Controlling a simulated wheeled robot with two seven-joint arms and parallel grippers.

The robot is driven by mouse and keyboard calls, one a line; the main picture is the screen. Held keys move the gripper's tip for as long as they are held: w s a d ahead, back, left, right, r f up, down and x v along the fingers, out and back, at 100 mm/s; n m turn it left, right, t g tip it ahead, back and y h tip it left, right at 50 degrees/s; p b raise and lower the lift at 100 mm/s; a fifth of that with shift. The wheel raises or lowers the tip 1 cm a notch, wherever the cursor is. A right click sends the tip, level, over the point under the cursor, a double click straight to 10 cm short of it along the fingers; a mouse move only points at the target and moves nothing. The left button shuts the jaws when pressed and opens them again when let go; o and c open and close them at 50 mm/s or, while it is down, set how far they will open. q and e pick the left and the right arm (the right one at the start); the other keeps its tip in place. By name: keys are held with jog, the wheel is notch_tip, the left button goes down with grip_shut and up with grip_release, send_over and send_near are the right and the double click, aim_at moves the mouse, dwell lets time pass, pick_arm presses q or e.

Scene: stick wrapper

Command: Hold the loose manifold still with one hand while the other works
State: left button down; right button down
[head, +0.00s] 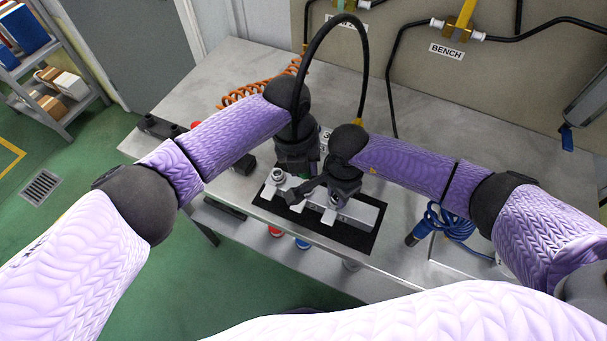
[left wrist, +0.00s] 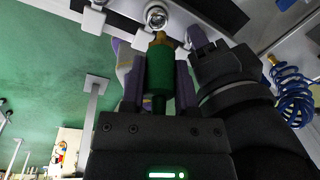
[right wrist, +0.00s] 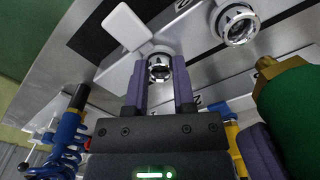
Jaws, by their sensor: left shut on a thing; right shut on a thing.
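The manifold (head: 355,212) is a grey metal block with silver round ports and white tabs. It lies on a black mat (head: 358,243) near the bench's front edge. My right gripper (right wrist: 158,80) is shut on the manifold, its purple fingers either side of a silver port (right wrist: 159,66). My left gripper (left wrist: 160,85) is shut on a green coupling (left wrist: 160,70) with a brass tip. In the left wrist view the tip points toward a silver port (left wrist: 156,16); I cannot tell whether they touch. The coupling also shows in the right wrist view (right wrist: 290,105). The arms partly hide the manifold in the head view.
A black hose (head: 325,25) arches above my left gripper. An orange coiled hose (head: 250,93) lies behind my left arm. A blue coiled hose (head: 455,222) lies at the bench's right. Free bench top (head: 225,65) shows at the back left. A shelf (head: 60,75) stands far left.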

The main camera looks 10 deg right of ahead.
pick_arm(q)
notch_tip(320, 180, up, 6)
jog(key=shift+f, duration=0.1)
pick_arm(e)
jog(key=shift+s+f, duration=0.1)
jog(key=shift+c, duration=1.8)
grip_release()
pick_arm(q)
notch_tip(320, 180, up, 6)
jog(key=p, duration=0.6)
jog(key=shift+r, duration=0.25)
pick_arm(e)
notch_tip(320, 180, up, 21)
